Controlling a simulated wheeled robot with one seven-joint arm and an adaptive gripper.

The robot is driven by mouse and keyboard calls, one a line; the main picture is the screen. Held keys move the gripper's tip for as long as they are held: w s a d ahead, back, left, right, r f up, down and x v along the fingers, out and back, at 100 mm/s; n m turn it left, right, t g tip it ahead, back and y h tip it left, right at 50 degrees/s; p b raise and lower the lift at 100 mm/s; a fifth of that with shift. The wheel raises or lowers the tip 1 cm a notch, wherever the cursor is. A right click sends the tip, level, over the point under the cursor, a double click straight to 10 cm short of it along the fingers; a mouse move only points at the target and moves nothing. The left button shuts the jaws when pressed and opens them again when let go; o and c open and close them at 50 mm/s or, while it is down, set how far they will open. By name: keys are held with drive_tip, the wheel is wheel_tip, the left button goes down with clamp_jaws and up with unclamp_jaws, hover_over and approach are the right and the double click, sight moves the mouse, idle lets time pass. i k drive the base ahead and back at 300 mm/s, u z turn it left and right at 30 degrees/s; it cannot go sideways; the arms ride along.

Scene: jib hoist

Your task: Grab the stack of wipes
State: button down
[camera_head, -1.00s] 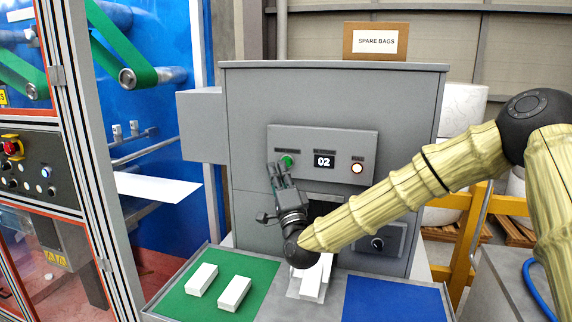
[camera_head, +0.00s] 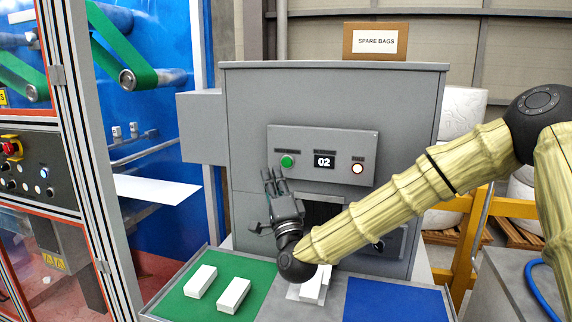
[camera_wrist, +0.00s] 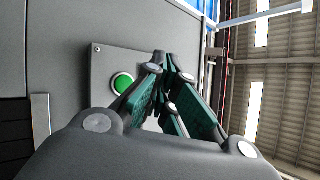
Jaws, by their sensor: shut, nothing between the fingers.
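A white stack of wipes (camera_head: 311,289) lies on the grey middle part of the tray, below the machine's dark opening, partly hidden by my arm. Two more white stacks lie side by side on the green mat: a left one (camera_head: 201,281) and a right one (camera_head: 233,295). My gripper (camera_head: 270,174) points up in front of the machine's face, well above the stacks. It is shut and empty, just left of and below the green button (camera_head: 288,161). In the wrist view the closed fingers (camera_wrist: 166,62) are beside the green button (camera_wrist: 122,84). No stack shows there.
The grey machine (camera_head: 330,95) has a panel reading 02 and a lit button (camera_head: 357,168). A blue mat (camera_head: 395,300) on the tray's right is empty. A white sheet (camera_head: 157,189) juts out at left. A box marked SPARE BAGS (camera_head: 376,41) sits on top.

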sight(309, 292)
drive_tip(key=k, duration=1)
